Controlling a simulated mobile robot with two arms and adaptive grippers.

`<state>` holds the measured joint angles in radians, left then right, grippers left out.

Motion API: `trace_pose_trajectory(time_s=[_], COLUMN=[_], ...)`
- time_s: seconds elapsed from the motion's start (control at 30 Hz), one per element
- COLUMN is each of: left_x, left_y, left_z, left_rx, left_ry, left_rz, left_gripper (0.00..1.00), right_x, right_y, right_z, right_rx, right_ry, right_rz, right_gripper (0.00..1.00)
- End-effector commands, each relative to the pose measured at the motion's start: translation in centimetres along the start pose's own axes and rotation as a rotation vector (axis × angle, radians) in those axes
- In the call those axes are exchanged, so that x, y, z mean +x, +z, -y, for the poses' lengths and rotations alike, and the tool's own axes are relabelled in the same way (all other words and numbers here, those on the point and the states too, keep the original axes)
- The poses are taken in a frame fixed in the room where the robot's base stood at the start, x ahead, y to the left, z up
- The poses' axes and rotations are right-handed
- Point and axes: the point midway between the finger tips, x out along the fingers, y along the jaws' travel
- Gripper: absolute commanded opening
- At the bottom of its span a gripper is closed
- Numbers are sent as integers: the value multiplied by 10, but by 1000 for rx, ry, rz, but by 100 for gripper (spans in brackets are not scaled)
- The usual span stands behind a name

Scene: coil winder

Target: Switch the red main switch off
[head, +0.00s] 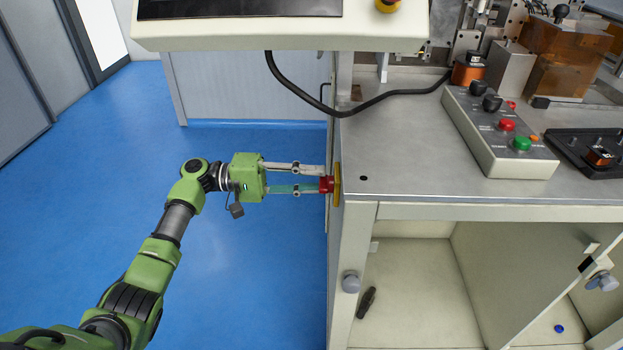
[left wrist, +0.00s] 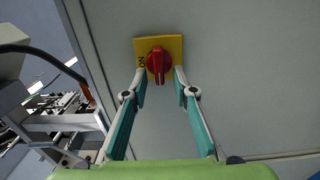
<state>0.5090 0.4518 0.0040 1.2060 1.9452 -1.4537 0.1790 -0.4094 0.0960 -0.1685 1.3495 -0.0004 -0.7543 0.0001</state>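The red main switch (head: 327,184) is a rotary knob on a yellow plate (head: 338,186), on the left side wall of the machine cabinet. In the left wrist view the knob (left wrist: 157,62) sits on its yellow plate (left wrist: 175,43), with its grip bar upright in the picture. Dark lettering shows on the plate's left edge. My left gripper (head: 321,178) points at the switch from the left. In the left wrist view its fingers (left wrist: 159,74) are apart, one on each side of the knob, with gaps showing. My right gripper is not in view.
A control box (head: 497,130) with knobs and buttons stands on the metal worktop (head: 410,150). A monitor panel (head: 280,32) overhangs above my left gripper, with a black cable (head: 320,106) hanging below it. The cabinet below is open. The blue floor (head: 260,270) at left is clear.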

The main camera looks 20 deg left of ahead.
Motion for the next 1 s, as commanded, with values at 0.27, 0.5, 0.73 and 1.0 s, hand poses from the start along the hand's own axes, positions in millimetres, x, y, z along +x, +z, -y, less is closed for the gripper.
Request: trace_pose_trajectory(time_s=[0.27, 0.5, 0.73, 1.0], left_x=[-20, -72, -109, -121], left_y=[0, -1, -1, 0], left_z=[0, 1, 0, 0], left_rx=[-1, -1, 0, 0], left_ry=[-2, -2, -1, 0], left_rz=[-2, -4, -1, 0], left_gripper=[26, 26, 26, 26], right_x=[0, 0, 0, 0], right_y=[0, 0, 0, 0], right_z=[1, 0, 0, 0], right_rx=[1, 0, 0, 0], right_ry=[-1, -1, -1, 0], right_rz=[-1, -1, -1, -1], right_gripper=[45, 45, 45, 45])
